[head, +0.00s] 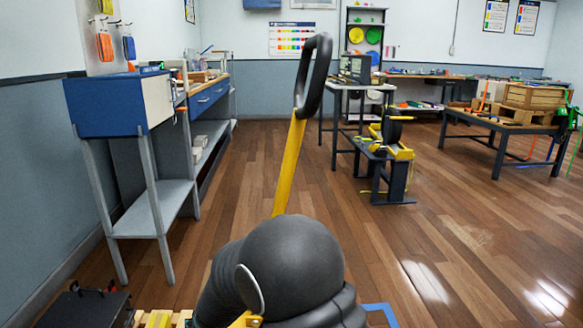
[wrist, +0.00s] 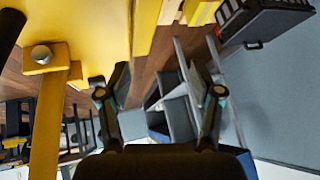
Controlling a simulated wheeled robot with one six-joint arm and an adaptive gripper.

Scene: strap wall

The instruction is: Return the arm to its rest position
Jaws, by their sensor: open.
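My gripper (wrist: 158,78) shows in the wrist view with its two dark fingers spread apart. The space between them is empty, and neither finger touches anything. I cannot make out the gripper in the head view. A large dark rounded part and a yellow bar topped by a black loop fill the middle of the head view; I cannot tell how they join my arm. Yellow surfaces lie close to the gripper at the upper left of the wrist view.
A blue-and-grey workbench (head: 105,107) stands at the left wall, below orange (head: 105,46) and blue (head: 129,48) hanging straps. A black case (head: 85,309) sits low at the left; a black case also shows in the wrist view (wrist: 262,18). Open wooden floor (head: 400,240) lies ahead right.

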